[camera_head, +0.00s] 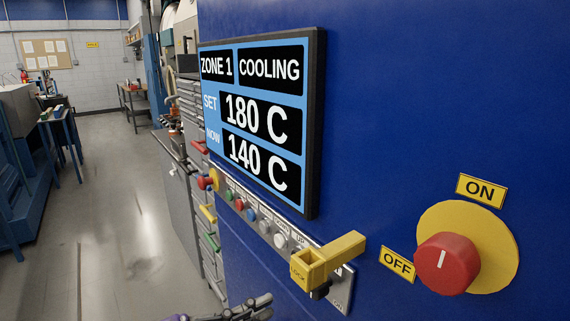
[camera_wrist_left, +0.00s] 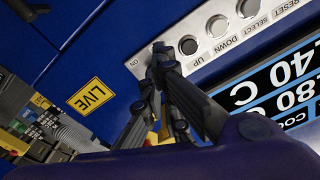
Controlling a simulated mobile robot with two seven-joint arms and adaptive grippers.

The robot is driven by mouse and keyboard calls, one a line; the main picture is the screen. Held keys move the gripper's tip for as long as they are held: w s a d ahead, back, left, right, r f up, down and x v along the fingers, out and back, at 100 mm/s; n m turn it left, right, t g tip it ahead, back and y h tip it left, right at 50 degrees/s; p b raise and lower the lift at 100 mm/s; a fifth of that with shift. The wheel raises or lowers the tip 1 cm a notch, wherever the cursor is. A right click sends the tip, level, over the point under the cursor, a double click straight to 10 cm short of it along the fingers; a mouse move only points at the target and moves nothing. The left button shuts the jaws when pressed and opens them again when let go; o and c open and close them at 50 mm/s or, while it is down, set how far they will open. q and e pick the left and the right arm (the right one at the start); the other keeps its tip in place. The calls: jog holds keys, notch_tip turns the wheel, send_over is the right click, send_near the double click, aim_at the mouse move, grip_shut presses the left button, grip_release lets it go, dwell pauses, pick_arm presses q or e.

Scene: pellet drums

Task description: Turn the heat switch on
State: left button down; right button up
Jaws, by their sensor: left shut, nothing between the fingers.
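A red rotary knob (camera_head: 447,264) with a white mark sits on a round yellow plate (camera_head: 497,235) on the blue panel. The mark stands nearly upright. An ON label (camera_head: 481,191) is above it and an OFF label (camera_head: 397,264) to its left. My left gripper (camera_head: 266,301) shows at the bottom edge of the head view, well left of the knob and apart from it. In the left wrist view the gripper (camera_wrist_left: 160,50) is shut and empty, its tips in front of the end of the button strip. My right gripper is not in view.
A yellow LOCK piece (camera_head: 325,260) juts out between my left gripper and the knob. A display (camera_head: 262,120) reads ZONE 1 COOLING, SET 180 C, NOW 140 C. A button strip (camera_head: 260,222) runs below it. A LIVE label (camera_wrist_left: 93,96) is on the panel. The floor (camera_head: 110,210) at left is clear.

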pick_arm(q)
jog(key=w+d+m+p, duration=0.1)
jog(key=w+d, duration=0.2)
jog(key=d, duration=0.2)
jog(key=shift+d+p, duration=0.2)
jog(key=shift+p, duration=0.2)
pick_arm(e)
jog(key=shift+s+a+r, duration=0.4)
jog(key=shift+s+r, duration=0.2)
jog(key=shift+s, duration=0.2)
pick_arm(q)
jog(key=shift+r, duration=0.2)
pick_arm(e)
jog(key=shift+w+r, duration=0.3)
pick_arm(q)
jog(key=shift+s+d+f+p, duration=0.25)
jog(key=shift+s+p, duration=0.1)
jog(key=shift+p, duration=0.1)
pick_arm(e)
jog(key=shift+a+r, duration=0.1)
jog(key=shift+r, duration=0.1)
